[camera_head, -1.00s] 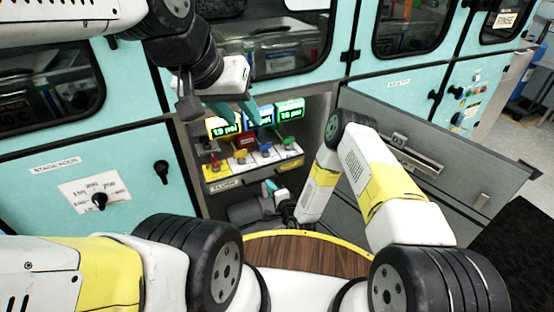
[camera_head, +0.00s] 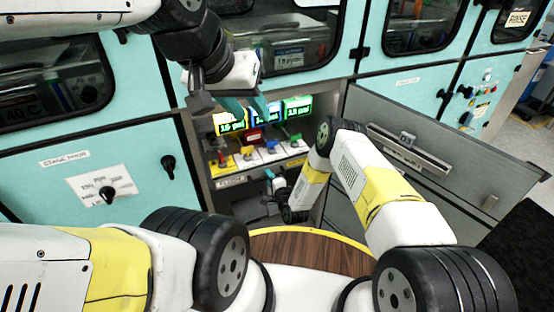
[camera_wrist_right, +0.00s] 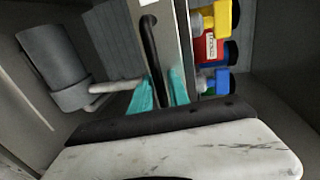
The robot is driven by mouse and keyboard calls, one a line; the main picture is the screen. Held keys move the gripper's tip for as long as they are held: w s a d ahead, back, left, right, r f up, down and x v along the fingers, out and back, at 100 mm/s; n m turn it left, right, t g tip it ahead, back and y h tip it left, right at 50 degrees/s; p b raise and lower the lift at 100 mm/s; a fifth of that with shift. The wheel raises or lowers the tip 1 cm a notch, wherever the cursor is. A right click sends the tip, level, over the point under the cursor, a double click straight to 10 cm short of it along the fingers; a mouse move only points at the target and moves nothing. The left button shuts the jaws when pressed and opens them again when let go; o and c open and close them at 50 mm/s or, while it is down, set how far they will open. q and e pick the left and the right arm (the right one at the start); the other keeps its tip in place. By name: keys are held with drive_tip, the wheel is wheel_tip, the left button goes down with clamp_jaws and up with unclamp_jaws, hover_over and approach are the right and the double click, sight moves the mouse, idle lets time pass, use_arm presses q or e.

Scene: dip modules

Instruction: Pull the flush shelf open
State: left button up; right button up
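The flush shelf (camera_head: 233,181) is a grey shelf with a labelled front edge, low in the open cabinet bay. It carries coloured valves, also seen in the right wrist view (camera_wrist_right: 211,48). In that view a black bar handle (camera_wrist_right: 151,45) stands on the shelf's front panel. My right gripper (camera_wrist_right: 160,85) has its teal fingers on either side of the handle's near end, apart, with small gaps seeming to show. In the head view my right gripper (camera_head: 270,181) is partly hidden by its wrist. My left gripper (camera_head: 247,104) is open and empty, above the shelf before the displays.
Lit pressure displays (camera_head: 297,107) stand behind the valves. A grey cabinet door (camera_head: 415,145) hangs open at the right, beside my right arm. A grey cylinder (camera_wrist_right: 55,68) with a pale pipe lies under the shelf. The bay walls are close around my right gripper.

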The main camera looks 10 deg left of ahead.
clamp_jaws()
idle(1.3)
